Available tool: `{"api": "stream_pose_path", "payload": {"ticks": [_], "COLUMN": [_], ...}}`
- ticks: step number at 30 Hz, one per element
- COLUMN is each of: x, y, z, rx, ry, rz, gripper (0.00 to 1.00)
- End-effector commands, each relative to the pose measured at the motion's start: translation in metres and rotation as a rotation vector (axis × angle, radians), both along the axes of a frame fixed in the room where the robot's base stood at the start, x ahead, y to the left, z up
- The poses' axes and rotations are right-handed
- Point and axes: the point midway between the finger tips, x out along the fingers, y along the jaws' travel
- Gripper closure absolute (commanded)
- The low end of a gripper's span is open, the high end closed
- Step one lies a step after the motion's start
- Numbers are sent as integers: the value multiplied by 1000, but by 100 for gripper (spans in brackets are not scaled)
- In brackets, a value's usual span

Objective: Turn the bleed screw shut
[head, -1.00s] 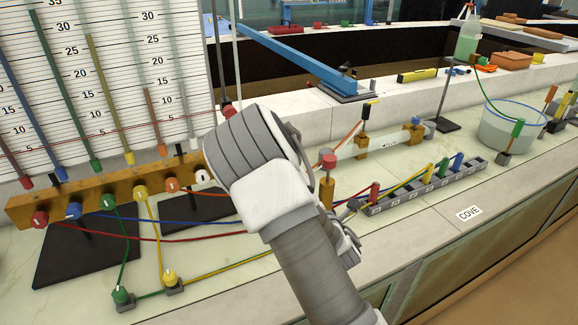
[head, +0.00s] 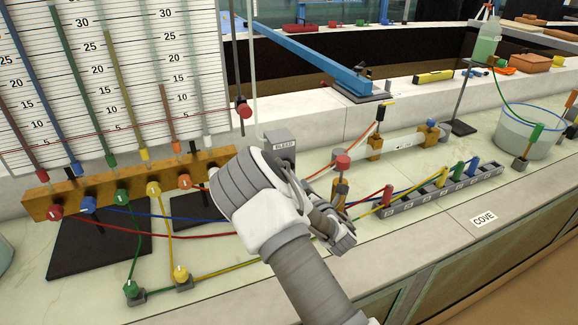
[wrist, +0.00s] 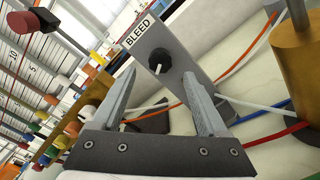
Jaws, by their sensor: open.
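The bleed screw (wrist: 159,61) is a round black knob with a white pointer line, on the face of a grey post labelled BLEED (wrist: 184,42). In the head view the top of the grey post (head: 280,148) shows just behind my arm, and the knob is hidden there. In the wrist view my gripper (wrist: 160,92) is open and empty. Its two fingers point toward the post, with the knob showing between them and apart from both. In the head view my wrist hides most of the gripper.
A brass post with a red knob (head: 342,162) stands close right of my gripper. A brass manifold (head: 130,187) with coloured knobs and tubes lies left. A grey terminal strip (head: 440,192) and a clear basin (head: 530,130) are right. The front counter is clear near the COVE label (head: 484,219).

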Motion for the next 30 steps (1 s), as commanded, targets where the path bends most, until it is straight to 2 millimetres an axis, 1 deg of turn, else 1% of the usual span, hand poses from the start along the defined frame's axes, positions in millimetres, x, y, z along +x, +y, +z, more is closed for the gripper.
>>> {"api": "stream_pose_path", "payload": {"ticks": [1, 6, 12, 18, 27, 29, 30], "x": [9, 37, 61, 71, 72, 72, 72], "y": [4, 15, 25, 29, 30, 30, 30], "z": [0, 0, 0, 0, 0, 0, 0], "rx": [1, 1, 2, 2, 2, 2, 2], "ry": [-1, -1, -2, 1, 1, 1, 1], "rz": [1, 0, -1, -1, -1, -1, -1], "gripper": [24, 24, 24, 24, 24, 34, 42]}}
